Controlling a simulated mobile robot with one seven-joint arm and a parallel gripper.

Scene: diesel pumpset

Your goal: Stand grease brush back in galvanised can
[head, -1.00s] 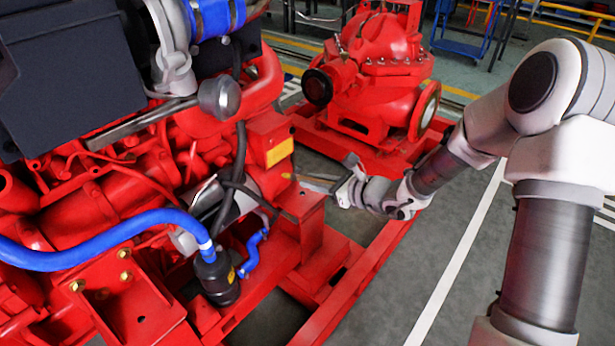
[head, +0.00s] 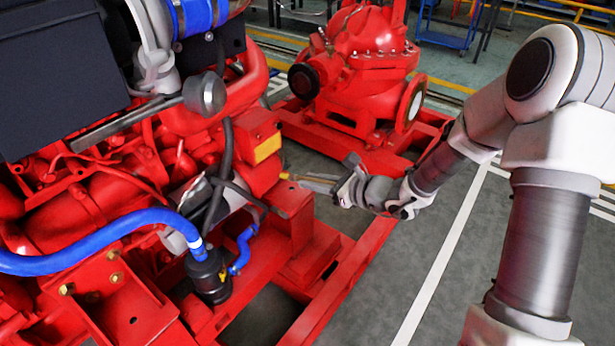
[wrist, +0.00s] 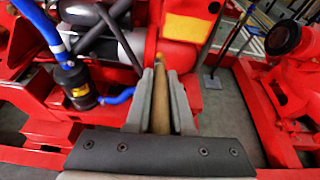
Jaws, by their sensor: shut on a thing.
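My gripper (head: 318,183) is at the end of my arm, right of the engine and above the red skid frame. In the wrist view, my gripper (wrist: 161,82) is shut on a tan wooden handle, which I take to be the grease brush (wrist: 161,112). The handle runs forward between the fingers and shows a yellowish end just beyond them. In the head view, only a small yellowish end of the brush (head: 285,175) shows past the fingertips. I cannot make out bristles or pick out the galvanised can for certain in either view.
The red engine (head: 110,215) with a blue hose (head: 100,262) and a black canister (head: 208,274) fills the left. A red bracket post (head: 290,200) stands just below the fingers. The red pump (head: 365,65) is behind. Grey floor (head: 385,270) on the right is clear.

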